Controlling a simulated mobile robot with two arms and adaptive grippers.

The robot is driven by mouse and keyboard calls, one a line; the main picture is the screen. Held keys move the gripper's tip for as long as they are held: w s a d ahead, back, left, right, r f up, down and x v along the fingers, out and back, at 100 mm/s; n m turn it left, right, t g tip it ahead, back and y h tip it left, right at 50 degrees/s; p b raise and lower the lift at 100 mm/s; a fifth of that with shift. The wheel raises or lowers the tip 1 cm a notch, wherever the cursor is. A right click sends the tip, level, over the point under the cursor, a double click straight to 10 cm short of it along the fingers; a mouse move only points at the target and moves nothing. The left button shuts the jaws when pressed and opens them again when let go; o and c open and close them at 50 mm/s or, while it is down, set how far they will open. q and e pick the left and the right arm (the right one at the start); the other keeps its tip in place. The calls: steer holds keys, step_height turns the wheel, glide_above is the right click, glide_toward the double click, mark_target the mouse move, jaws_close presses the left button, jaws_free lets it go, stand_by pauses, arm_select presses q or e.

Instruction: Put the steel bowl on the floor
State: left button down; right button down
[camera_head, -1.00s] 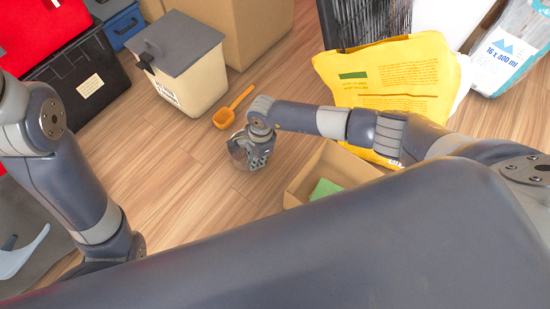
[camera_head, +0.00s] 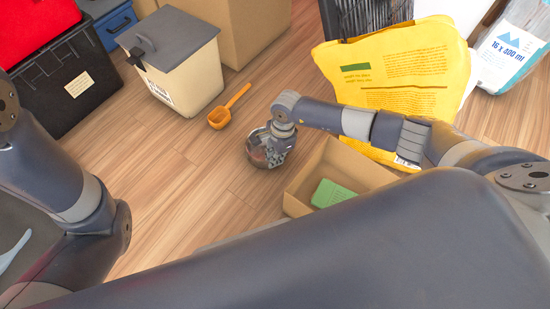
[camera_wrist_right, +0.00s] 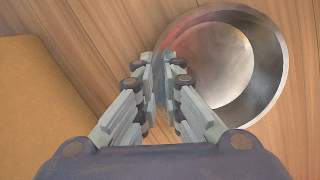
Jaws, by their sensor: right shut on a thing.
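The steel bowl (camera_head: 257,157) is low over or on the wooden floor, between the orange scoop and the open cardboard box. Its opening faces up and it looks about level. My right gripper (camera_head: 277,150) reaches down to it and hides part of its rim. In the right wrist view the fingers (camera_wrist_right: 163,62) are shut on the near edge of the bowl (camera_wrist_right: 268,65), which looks empty. Whether its base touches the floor I cannot tell. My left arm shows at the left, but its gripper is out of view.
The orange scoop (camera_head: 220,117) lies on the floor (camera_head: 165,185). The open cardboard box (camera_head: 300,193) holding a green block (camera_head: 332,194) is close on the bowl's right. A lidded cream bin (camera_head: 185,85) and a yellow bag (camera_head: 400,75) stand behind. Floor left of the bowl is clear.

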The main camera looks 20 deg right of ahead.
steer(key=c, duration=1.7)
jaws_free()
steer(key=shift+f, duration=0.1)
